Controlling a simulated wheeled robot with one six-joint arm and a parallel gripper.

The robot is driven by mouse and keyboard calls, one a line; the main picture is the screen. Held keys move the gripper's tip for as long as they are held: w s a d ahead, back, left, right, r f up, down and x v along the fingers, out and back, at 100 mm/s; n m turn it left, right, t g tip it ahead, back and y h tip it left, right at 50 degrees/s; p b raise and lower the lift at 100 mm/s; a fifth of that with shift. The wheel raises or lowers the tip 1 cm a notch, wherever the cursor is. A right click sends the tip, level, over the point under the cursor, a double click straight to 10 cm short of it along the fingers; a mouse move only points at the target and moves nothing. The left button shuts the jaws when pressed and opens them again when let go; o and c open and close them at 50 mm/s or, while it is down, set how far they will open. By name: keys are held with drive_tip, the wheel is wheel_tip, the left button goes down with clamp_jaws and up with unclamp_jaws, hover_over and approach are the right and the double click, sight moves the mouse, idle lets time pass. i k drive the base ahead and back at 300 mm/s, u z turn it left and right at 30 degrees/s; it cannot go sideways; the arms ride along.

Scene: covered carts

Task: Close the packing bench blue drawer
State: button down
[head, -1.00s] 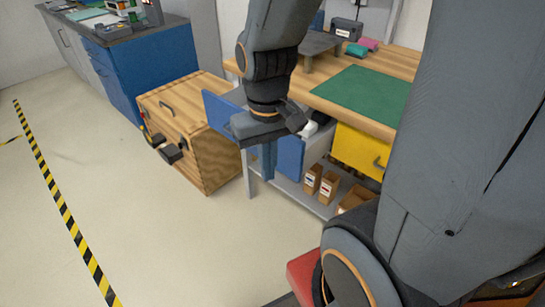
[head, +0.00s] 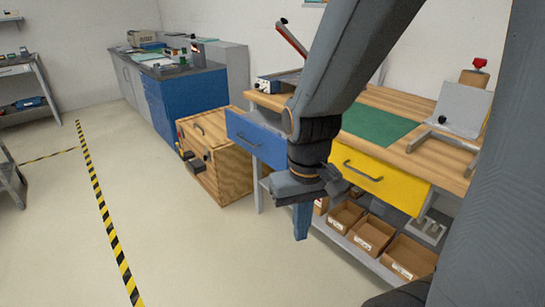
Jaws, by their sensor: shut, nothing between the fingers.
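The blue drawer (head: 256,138) is at the left end of the packing bench (head: 400,152), with a dark handle on its front. Its front stands out from under the bench top, so it looks partly open. My arm hides its right end. My gripper (head: 302,222) points down in front of the bench, just right of and lower than the visible drawer front. Its fingers are shut and empty. I cannot tell whether it touches the drawer.
A yellow drawer (head: 378,178) is to the right of my gripper. Cardboard bins (head: 372,236) sit on the lower shelf. A wooden crate (head: 214,160) stands left of the bench, with a blue cabinet (head: 190,105) behind it. The floor (head: 180,235) at front left is clear.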

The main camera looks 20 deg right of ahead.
sight(246, 129)
drive_tip(key=z, duration=0.65)
drive_tip(key=i, duration=0.95)
drive_tip(key=u, duration=0.3)
